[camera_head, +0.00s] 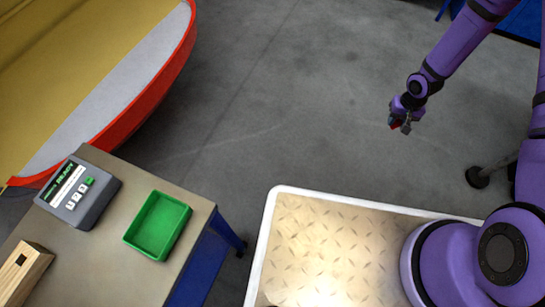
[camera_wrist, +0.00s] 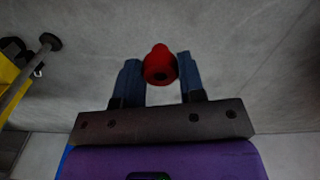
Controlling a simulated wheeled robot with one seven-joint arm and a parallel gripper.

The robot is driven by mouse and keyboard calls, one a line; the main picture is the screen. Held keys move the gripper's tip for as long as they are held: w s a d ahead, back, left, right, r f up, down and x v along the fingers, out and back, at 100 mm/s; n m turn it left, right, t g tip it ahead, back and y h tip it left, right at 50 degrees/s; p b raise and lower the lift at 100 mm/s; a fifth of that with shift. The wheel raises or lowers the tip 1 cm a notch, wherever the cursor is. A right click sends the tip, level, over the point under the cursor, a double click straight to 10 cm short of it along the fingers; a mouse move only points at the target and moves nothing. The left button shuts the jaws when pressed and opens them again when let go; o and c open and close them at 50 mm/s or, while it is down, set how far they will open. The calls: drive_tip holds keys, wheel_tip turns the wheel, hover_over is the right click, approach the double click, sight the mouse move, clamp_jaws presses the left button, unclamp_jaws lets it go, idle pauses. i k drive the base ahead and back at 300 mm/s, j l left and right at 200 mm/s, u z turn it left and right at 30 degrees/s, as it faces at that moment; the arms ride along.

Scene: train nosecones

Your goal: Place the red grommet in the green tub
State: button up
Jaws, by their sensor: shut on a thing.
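The red grommet (camera_wrist: 159,65) is between the two fingers of my gripper (camera_wrist: 157,72) in the wrist view. My gripper is shut on it. In the head view my gripper (camera_head: 400,122) is at the upper right, held above the grey floor, with a small bit of the red grommet (camera_head: 395,124) showing at its tip. The green tub (camera_head: 158,226) stands on the table at the lower left and looks empty. My gripper is far to the right of the tub, apart from it.
The table (camera_head: 110,250) also holds a grey device with buttons (camera_head: 78,193) and a wooden block with a dark hole (camera_head: 22,270). A large red-rimmed yellow nosecone (camera_head: 100,70) lies behind the table. Open floor (camera_head: 290,110) separates my gripper from the table.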

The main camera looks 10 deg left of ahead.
sight(161, 224)
drive_tip(key=l+u, duration=0.25)
drive_tip(key=u, duration=0.15)
drive_tip(key=l+u, duration=0.2)
drive_tip(key=u, duration=0.2)
